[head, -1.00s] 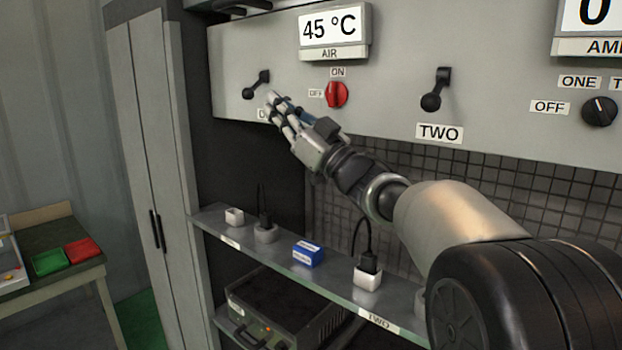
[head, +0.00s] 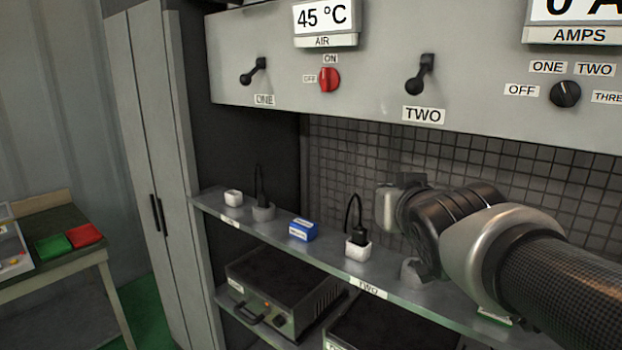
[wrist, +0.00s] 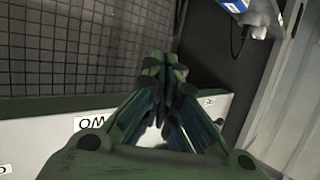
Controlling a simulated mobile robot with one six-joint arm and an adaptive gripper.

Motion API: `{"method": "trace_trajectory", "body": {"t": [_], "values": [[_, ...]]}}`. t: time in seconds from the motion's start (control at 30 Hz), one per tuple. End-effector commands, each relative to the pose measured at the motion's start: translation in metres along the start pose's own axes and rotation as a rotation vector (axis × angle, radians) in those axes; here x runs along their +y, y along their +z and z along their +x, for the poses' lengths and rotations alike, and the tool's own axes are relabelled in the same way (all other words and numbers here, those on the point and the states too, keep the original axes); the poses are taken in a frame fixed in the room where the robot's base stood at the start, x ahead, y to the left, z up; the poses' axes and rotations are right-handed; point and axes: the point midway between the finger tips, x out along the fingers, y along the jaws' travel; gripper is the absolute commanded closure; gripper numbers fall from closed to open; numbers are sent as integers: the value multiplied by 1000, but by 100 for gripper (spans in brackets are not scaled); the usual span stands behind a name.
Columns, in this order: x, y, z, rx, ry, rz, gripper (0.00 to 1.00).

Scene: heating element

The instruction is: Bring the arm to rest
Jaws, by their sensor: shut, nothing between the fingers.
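My gripper (wrist: 165,75) shows in the wrist view with its fingers drawn together and nothing between them. Behind the fingers are the tiled wall (wrist: 70,50) and the pale panel with the label TWO. In the head view my arm is folded at the right, in front of the shelf and tiles. My fingers cannot be made out there.
The control panel (head: 390,60) has a lever over ONE (head: 254,71), a lever over TWO (head: 420,73), a red knob (head: 329,80) and a black dial (head: 565,94). The shelf (head: 330,267) below bears white sockets and a blue box (head: 302,230). A side table (head: 60,270) stands at left.

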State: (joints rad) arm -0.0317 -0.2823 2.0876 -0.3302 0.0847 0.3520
Motion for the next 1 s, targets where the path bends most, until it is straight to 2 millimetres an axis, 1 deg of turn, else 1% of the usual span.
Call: {"method": "trace_trajectory", "body": {"t": [0.03,0.07,0.1,0.17,0.2,0.27,0.3,0.4,0.43,0.5,0.6,0.7,1.0], "values": [[9,30,-21,-84,30,0,100],[14,50,-32,-141,45,-1,100],[19,76,-48,-214,60,-2,100],[24,115,-72,-324,75,-3,100],[25,140,-89,-395,79,-4,100],[26,176,-115,-496,77,-5,100],[25,198,-131,-559,72,-6,100],[21,243,-166,-692,52,-8,100],[20,254,-175,-723,45,-9,100],[17,273,-191,-783,30,-9,100],[14,289,-205,-833,15,-10,100],[13,294,-209,-850,10,-11,100],[13,293,-209,-850,10,-11,100]]}}
